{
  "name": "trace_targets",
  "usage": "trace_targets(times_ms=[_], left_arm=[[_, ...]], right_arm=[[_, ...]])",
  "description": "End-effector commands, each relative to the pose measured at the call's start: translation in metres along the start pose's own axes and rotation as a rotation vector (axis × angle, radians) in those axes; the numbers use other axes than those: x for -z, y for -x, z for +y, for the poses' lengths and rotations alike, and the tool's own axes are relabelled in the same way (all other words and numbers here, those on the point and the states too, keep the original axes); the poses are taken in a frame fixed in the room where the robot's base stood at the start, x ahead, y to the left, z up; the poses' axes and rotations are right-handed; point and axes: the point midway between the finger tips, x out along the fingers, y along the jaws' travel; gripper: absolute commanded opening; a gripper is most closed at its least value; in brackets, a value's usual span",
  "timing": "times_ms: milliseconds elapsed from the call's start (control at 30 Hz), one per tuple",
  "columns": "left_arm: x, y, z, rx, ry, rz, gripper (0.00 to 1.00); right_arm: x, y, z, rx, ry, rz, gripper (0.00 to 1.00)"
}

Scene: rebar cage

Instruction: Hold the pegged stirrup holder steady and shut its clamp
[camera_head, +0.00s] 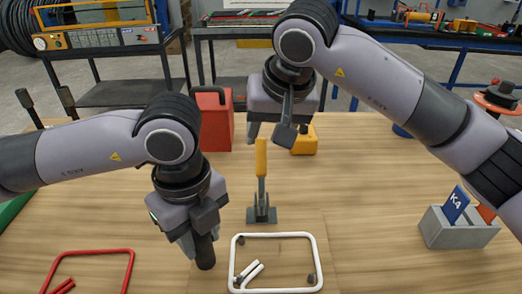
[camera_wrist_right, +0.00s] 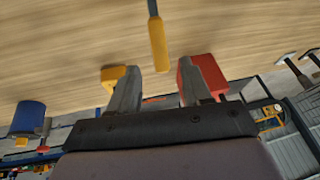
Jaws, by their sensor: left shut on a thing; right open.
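The clamp stands behind the white stirrup, with a grey base (camera_head: 261,214) and an upright yellow handle (camera_head: 261,158). The white stirrup (camera_head: 318,262) lies flat around dark pegs (camera_head: 311,278). My left gripper (camera_head: 204,236) is shut on a dark upright grip (camera_head: 205,256) left of the stirrup; its fingers hide the grip's top. My right gripper (camera_head: 268,132) is open above the yellow handle. In the right wrist view, the handle (camera_wrist_right: 158,45) points toward the gap between the open fingers (camera_wrist_right: 166,70); nothing is held between them.
A red stirrup (camera_head: 131,268) lies at front left. A red container (camera_head: 216,130) and a yellow box (camera_head: 304,142) stand behind the clamp. A grey card holder (camera_head: 455,236) is at right. The wooden tabletop between clamp and card holder is clear.

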Motion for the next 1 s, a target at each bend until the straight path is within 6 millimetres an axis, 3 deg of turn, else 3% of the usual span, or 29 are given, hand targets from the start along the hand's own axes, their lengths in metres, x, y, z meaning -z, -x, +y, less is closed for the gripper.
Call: trace_targets(times_ms=[100,300,500,767,900,933,1000], left_arm=[[0.0,0.001,0.0,0.003,0.0,0.0,0.0],[0.0,0.001,0.0,0.003,0.0,0.0,0.0],[0.0,0.001,0.0,0.003,0.0,0.0,0.0],[0.0,0.001,-0.001,0.003,0.0,0.0,0.0],[0.0,0.001,-0.001,0.003,0.0,0.0,0.0],[0.0,0.001,-0.001,0.003,0.0,0.0,0.0],[0.0,0.001,-0.001,0.003,0.0,0.0,0.0]], right_arm=[[-0.001,-0.026,-0.001,0.001,0.0,-0.006,0.48],[0.0,-0.056,-0.001,0.002,-0.001,-0.002,0.48],[0.0,-0.068,-0.001,0.002,0.001,0.001,0.48],[0.0,-0.069,-0.001,0.002,0.001,0.001,0.48],[0.0,-0.069,-0.001,0.002,0.001,0.001,0.06],[0.0,-0.069,-0.001,0.002,0.001,0.001,0.0],[0.0,-0.069,-0.001,0.002,0.001,0.001,0.0]])
